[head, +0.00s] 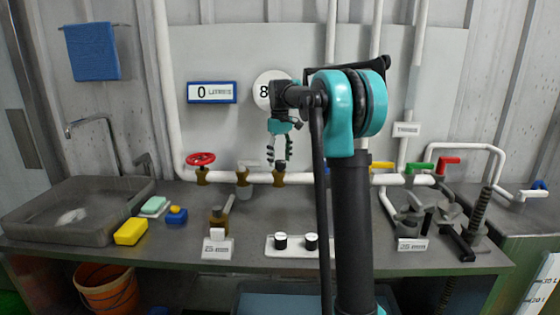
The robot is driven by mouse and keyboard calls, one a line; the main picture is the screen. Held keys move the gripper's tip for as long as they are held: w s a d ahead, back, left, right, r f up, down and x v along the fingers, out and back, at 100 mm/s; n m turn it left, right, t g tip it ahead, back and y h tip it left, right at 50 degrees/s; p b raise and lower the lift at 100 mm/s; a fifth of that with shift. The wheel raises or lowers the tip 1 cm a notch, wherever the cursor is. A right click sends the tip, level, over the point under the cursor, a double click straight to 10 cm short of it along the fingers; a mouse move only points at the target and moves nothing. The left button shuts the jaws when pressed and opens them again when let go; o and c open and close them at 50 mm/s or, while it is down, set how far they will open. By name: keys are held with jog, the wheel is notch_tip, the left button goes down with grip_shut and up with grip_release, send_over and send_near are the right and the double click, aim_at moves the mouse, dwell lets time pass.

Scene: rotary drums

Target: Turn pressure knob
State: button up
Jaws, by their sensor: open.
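My gripper (279,157) hangs fingers down in the head view, just above a brass fitting with a dark top (280,170) on the white pipe. The fingers look apart, with nothing clearly held between them. Whether they touch the fitting's top is too small to tell. No readable label shows which control is the pressure knob. A round white dial (262,91) marked 8 is on the wall behind my arm, partly hidden. Two dark-and-white knobs (281,241) sit on a white plate on the counter below.
A red wheel valve (201,159) is left along the pipe; yellow, green and red lever handles (421,167) are to the right. A sink (75,210), yellow sponge (131,232) and several fittings occupy the counter. My arm hides the middle right.

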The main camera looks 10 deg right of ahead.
aim_at(280, 161)
jog(key=shift+f, duration=0.45)
jog(key=c, duration=1.2)
jog(key=shift+o, duration=0.2)
jog(key=shift+m, duration=1.1)
jog(key=o, duration=1.2)
jog(key=shift+c, duration=0.2)
jog(key=shift+r, duration=0.1)
notch_tip(280, 161, up, 12)
